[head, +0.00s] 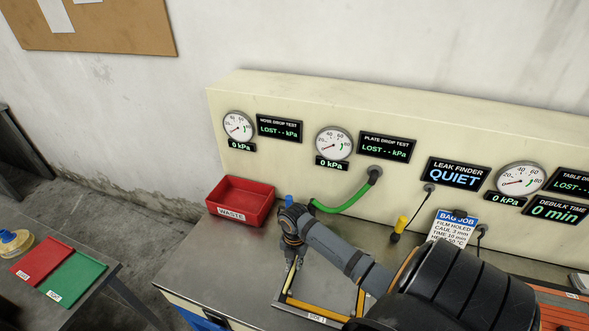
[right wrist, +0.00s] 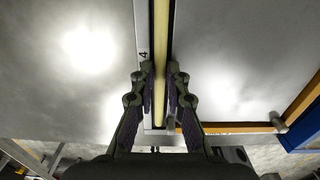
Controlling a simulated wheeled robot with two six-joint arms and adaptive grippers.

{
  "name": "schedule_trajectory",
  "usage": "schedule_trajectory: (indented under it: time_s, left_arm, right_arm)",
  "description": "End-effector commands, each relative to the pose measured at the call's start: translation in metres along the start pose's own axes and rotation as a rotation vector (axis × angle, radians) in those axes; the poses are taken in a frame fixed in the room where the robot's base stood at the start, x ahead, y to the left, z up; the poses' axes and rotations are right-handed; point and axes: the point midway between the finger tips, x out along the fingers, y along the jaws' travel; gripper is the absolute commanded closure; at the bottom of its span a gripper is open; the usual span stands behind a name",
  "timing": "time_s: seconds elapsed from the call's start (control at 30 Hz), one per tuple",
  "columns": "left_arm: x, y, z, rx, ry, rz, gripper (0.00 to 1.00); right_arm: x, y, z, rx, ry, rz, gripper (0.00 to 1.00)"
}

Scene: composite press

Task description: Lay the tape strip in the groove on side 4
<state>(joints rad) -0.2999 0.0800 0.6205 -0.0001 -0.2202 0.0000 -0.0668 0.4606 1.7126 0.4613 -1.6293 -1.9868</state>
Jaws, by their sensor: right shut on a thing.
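The metal frame (head: 296,313) with grooves lies on the bench, its near side labelled SIDE 1. In the right wrist view, the side marked 4 (right wrist: 143,55) runs straight up the picture. A pale yellow tape strip (right wrist: 161,45) lies lengthwise along its dark groove; I cannot tell whether it is seated or just above. My right gripper (head: 291,262) is over the frame's left side, its fingers (right wrist: 160,95) shut on the strip. Orange-yellow strip (right wrist: 228,128) shows along the adjoining side, with a grey peg at the corner. My left gripper is not in view.
A red waste bin (head: 240,203) stands behind the frame on the left. A green hose (head: 345,202) runs from the gauge panel (head: 300,98) down behind my right arm. A yellow-handled probe (head: 400,226) hangs at the panel. A side table with red and green trays (head: 75,280) is at left.

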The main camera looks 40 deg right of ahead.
Motion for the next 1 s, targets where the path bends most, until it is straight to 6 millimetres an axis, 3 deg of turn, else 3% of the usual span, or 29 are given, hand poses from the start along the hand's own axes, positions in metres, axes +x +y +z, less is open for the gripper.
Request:
schedule_trajectory:
  time_s: [0.23,0.27,0.43,0.77,0.87,1.0]
  left_arm:
    - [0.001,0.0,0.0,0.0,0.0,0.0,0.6]
    - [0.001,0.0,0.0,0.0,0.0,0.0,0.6]
    - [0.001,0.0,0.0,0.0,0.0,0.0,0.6]
    - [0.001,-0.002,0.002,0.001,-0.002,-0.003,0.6]
    - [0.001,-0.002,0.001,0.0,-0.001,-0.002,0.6]
    - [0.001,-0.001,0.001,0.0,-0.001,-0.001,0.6]
  right_arm:
    - [0.002,0.0,0.0,0.0,0.0,0.0,1.0]
    - [0.002,0.0,0.0,0.0,0.0,0.0,0.82]
    - [0.002,0.0,0.0,0.0,0.001,-0.001,0.59]
    - [0.001,0.0,0.0,0.0,0.0,-0.001,0.59]
    - [-0.01,0.0,0.001,0.0,-0.003,0.0,0.59]
    - [-0.043,0.001,0.002,-0.002,-0.006,0.002,0.59]
